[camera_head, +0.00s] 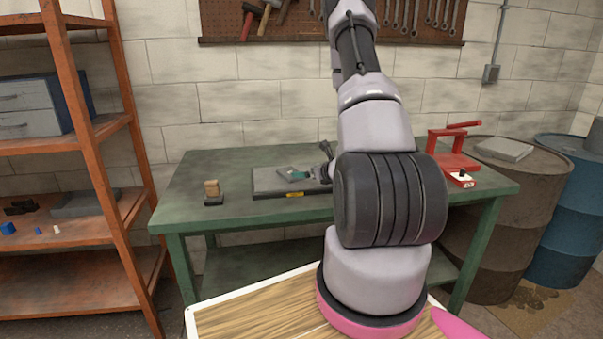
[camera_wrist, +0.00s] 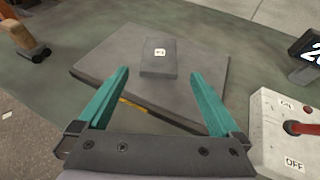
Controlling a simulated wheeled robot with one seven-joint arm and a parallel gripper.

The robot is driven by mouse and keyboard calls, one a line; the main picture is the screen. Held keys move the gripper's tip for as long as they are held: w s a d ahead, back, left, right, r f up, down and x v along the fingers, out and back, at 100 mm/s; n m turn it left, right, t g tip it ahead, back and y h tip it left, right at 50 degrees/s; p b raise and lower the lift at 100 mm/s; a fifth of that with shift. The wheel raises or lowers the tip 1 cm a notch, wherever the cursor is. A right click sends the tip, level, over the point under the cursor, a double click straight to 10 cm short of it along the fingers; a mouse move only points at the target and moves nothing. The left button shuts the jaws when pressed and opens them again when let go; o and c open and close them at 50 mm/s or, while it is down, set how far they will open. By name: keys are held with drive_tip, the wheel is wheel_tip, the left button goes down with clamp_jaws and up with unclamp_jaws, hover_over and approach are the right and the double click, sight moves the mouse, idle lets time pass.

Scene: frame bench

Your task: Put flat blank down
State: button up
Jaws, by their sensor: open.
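The flat blank (camera_wrist: 158,65) is a small dark grey slab with a white label on top. In the wrist view it lies flat on a larger grey plate (camera_wrist: 100,66), near the plate's middle. My gripper (camera_wrist: 160,74) has teal fingers spread wide, with nothing held between them. The blank shows in the gap and beyond the fingertips, apart from both fingers. The head view shows the grey plate (camera_head: 265,183) on the green bench and a teal finger over it. My arm hides part of that area, and I cannot make out the blank clearly there.
A switch box (camera_wrist: 290,128) with a red lever stands right of the plate, near my right finger. A dark display (camera_wrist: 306,62) is behind it. A wooden block (camera_head: 212,190) on a dark base stands left. A red press (camera_head: 455,155) is at the bench's right. The bench's left is mostly free.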

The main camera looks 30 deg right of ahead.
drive_tip(key=a+r+n+g+y, duration=0.1)
drive_tip(key=a+r+n+y, duration=0.6)
drive_tip(key=a+r, duration=0.65)
drive_tip(key=s+a+r+n+g+y, duration=0.3)
drive_tip(key=s+a+r+n+g, duration=0.2)
drive_tip(key=s+a+r+n, duration=0.4)
drive_tip(key=s+a+r+n+g+h, duration=0.35)
drive_tip(key=s+r+n, duration=0.25)
drive_tip(key=s+n, duration=0.4)
drive_tip(key=s+d+r+n+t+h, duration=0.3)
drive_tip(key=s+d+r+n+h, duration=0.1)
drive_tip(key=s+d+r+h, duration=0.2)
drive_tip(key=shift+s+d+r+n, duration=0.2)
drive_tip(key=shift+s+d+n, duration=0.1)
drive_tip(key=shift+s, duration=0.55)
